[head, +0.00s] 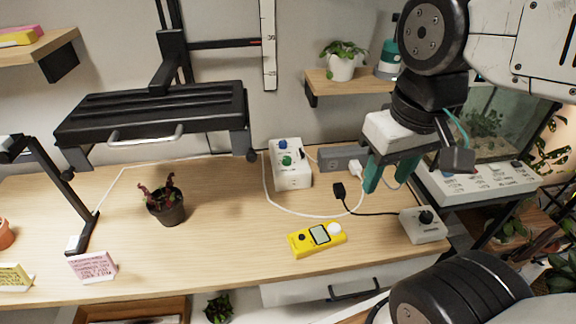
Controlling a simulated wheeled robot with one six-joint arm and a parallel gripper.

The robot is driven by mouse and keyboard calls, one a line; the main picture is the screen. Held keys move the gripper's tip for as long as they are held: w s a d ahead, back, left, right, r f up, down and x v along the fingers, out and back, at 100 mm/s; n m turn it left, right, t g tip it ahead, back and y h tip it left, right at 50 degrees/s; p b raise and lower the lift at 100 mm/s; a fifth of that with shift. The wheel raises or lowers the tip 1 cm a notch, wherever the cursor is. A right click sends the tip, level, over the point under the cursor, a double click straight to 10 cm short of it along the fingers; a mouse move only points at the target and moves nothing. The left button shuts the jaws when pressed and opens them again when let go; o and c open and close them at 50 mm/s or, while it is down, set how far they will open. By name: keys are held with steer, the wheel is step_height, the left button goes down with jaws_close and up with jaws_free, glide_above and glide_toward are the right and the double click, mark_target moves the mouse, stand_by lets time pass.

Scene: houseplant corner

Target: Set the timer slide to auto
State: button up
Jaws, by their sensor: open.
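My gripper (386,187) has teal fingers, spread apart and empty. It points down over the back right of the wooden table (220,245). A white box (292,178) with a blue knob, a green knob and a small dark part on its right side stands at the back middle, left of my gripper. A smaller white box (424,226) with a black knob sits at the right table edge, below and right of my gripper. I cannot tell which box is the timer. No slide or auto mark is readable.
A grey power strip (342,158) lies by the gripper, with white and black cables around it. A yellow meter (317,238) lies in front. A potted plant (166,201) stands left, under a black lamp (150,110). A tank (490,120) stands right.

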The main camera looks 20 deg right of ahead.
steer(key=shift+d, duration=0.1)
steer(key=c, duration=0.5)
steer(key=shift+w+d+f, duration=0.1)
steer(key=shift+d+f, duration=0.05)
steer(key=shift+f, duration=0.1)
jaws_close()
steer(key=w+d+f+n+t+h, duration=0.2)
steer(key=w+d+f+h, duration=0.1)
steer(key=w+d, duration=0.5)
steer(key=w+d+f+n+t+h, duration=0.1)
steer(key=w+d+f+n+h, duration=0.2)
steer(key=w+d, duration=0.55)
steer(key=n+t+y, duration=0.2)
steer(key=n+y, duration=0.7)
glide_toward(301, 160)
steer(key=f, duration=0.1)
steer(key=a+f, duration=0.1)
steer(key=f, duration=0.1)
steer(key=s+a+f, duration=0.1)
steer(key=shift+s+f, duration=0.1)
steer(key=shift+f, duration=0.25)
steer(key=w, duration=0.3)
steer(key=shift+w+d, duration=0.2)
steer(key=shift+d, duration=0.05)
steer(key=shift+w+d, duration=0.1)
steer(key=shift+w, duration=0.3)
